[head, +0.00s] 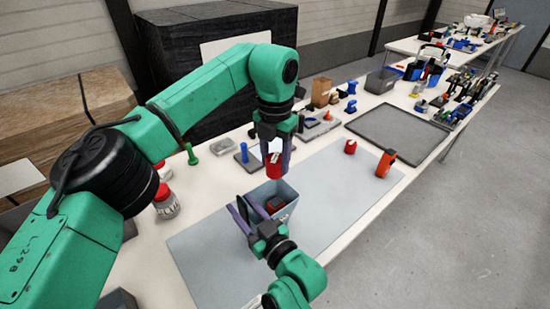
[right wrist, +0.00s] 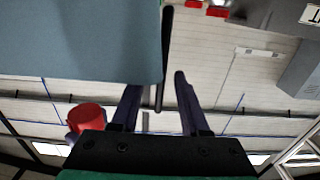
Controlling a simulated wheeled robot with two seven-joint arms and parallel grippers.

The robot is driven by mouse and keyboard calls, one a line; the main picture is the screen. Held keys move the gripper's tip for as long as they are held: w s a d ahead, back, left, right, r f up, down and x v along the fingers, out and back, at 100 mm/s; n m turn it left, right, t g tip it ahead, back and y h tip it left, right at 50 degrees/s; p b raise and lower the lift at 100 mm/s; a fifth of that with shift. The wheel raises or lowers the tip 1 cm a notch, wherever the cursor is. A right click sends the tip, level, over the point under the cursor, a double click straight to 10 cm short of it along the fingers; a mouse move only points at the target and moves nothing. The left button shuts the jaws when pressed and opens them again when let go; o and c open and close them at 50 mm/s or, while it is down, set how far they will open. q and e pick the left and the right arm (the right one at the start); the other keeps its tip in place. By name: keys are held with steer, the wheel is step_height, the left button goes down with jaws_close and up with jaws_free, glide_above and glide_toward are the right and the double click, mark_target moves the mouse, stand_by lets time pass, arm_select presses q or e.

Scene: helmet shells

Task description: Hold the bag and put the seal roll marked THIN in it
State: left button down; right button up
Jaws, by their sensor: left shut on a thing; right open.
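The bag (head: 287,214) is a pale blue-grey open-topped container on the mat. An orange and black object (head: 274,205) lies inside it. My left gripper (head: 274,158) is shut on a red roll (head: 273,168) above the bag's far side; its pale label is too small to read. My right gripper (head: 241,208) is open at the bag's left side. In the right wrist view, a blue-grey panel (right wrist: 80,40), seemingly the bag, covers part of one finger of this gripper (right wrist: 160,95). A thin dark strip (right wrist: 165,60) shows between the fingers; I cannot tell whether the bag's wall is between them.
A red roll (head: 350,146) and an orange item (head: 386,163) stand on the grey-blue mat (head: 335,190) to the right. A dark tray (head: 400,135) lies behind them. Red-lidded jars (head: 165,202) stand at the left. The mat's right part is mostly clear.

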steer(key=shift+c, duration=0.3)
jaws_close()
arm_select(q)
steer(key=m, duration=0.7)
